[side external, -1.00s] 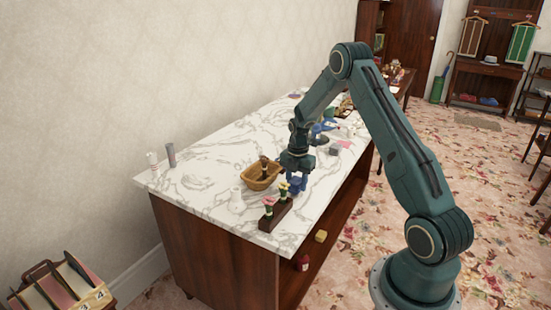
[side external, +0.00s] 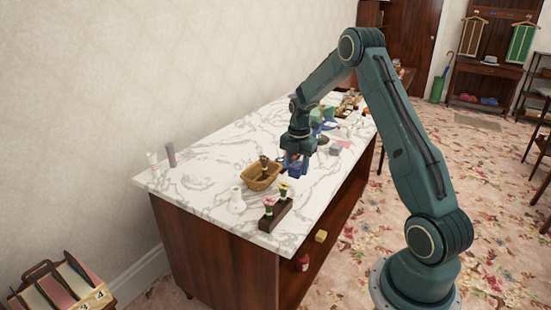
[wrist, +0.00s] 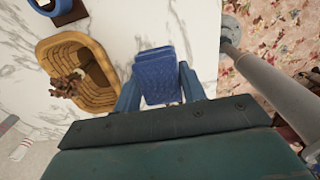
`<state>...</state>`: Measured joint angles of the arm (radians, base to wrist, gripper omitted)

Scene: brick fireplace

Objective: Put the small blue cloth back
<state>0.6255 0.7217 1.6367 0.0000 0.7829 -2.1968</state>
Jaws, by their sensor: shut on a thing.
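The small blue cloth (side external: 296,171) is between the fingers of my gripper (side external: 297,161), over the marble counter just right of the wicker basket. In the wrist view the cloth (wrist: 160,78) looks folded, with a ribbed surface, and my gripper (wrist: 160,88) is shut on it with one blue-green finger on each side. I cannot tell how far the cloth is above the counter.
The wicker basket (side external: 258,179) holds a brown object. The counter's left part is mostly bare.

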